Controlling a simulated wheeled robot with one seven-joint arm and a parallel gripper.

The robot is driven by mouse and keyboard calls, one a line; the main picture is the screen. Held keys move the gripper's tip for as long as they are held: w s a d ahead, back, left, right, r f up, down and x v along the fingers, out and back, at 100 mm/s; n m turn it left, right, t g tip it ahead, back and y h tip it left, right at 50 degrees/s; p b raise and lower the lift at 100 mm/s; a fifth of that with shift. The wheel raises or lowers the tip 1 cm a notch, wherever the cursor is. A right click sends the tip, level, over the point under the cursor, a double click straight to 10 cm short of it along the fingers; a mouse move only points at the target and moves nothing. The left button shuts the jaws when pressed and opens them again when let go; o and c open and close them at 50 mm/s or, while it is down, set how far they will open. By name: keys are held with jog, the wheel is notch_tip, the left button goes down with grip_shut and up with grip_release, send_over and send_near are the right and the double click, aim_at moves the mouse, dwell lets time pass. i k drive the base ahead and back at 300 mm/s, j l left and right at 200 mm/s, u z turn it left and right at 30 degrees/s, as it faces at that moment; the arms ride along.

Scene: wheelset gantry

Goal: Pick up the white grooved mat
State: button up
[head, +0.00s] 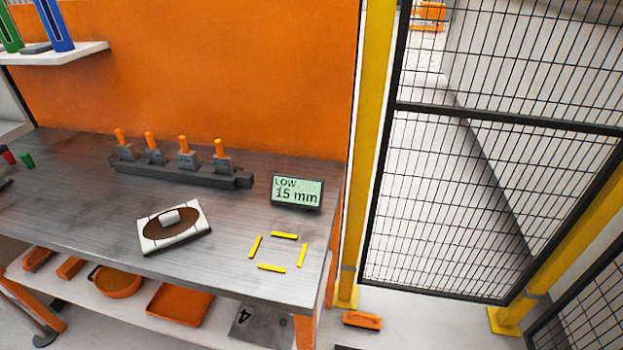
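A white mat (148,239) lies on the grey metal workbench (90,200), near its front edge and left of the yellow marks. It is roughly rectangular and set at a slant, with dark lines showing near its front edge. A brown oval piece (185,227) covers most of its middle, and a small white block (169,217) sits on that. I cannot tell whether these are loose or part of it. My gripper is not in view.
Behind the mat stands a dark rack (190,177) with several orange-topped pegs. A display (297,191) reads "LOW 15 mm". Several yellow strips (271,268) outline a clear patch at the right. A mesh fence (480,190) stands right of the bench. A lower shelf holds an orange tray (180,304).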

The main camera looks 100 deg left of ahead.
aim_at(161, 232)
jog(key=u, duration=3)
jog(key=k+j+z, duration=0.15)
jog(key=j+z, duration=0.15)
jog(key=j, duration=0.15)
jog(key=k+j+z, duration=0.3)
jog(key=j, duration=0.15)
jog(key=k+j+z, duration=0.1)
jog(key=j+z, duration=0.15)
jog(key=j, duration=0.15)
jog(key=k+j+z, duration=0.3)
jog(key=i+l, duration=0.25)
jog(key=i, duration=0.25)
